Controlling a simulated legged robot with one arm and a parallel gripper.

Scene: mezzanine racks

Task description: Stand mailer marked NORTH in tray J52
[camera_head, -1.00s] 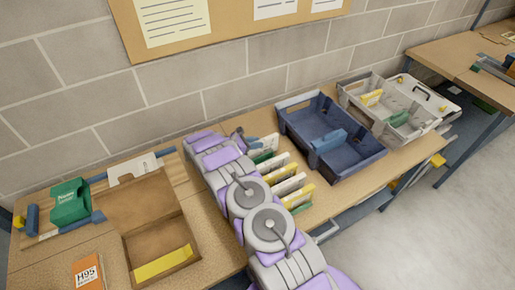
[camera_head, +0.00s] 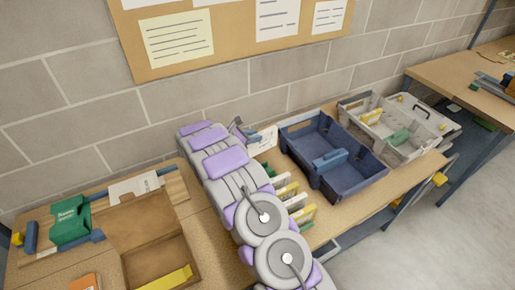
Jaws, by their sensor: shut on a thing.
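My gripper (camera_head: 242,130) is at the far end of my arm, near the wall, and only partly shows. It is shut on a white mailer (camera_head: 263,138), held upright beside the left end of the blue tray. Its marking is too small to read, so I cannot tell if it says NORTH. The blue tray (camera_head: 368,188) holds a blue block-like piece. A grey tray (camera_head: 428,152) behind it at right holds a yellow and a green item. I can read no J52 label on either tray.
Several white, yellow and green mailers (camera_head: 292,202) stand in a row right of my arm, partly hidden by it. At left are an open brown box (camera_head: 188,228) and a green box (camera_head: 70,220). A block wall with a notice board (camera_head: 235,35) stands behind.

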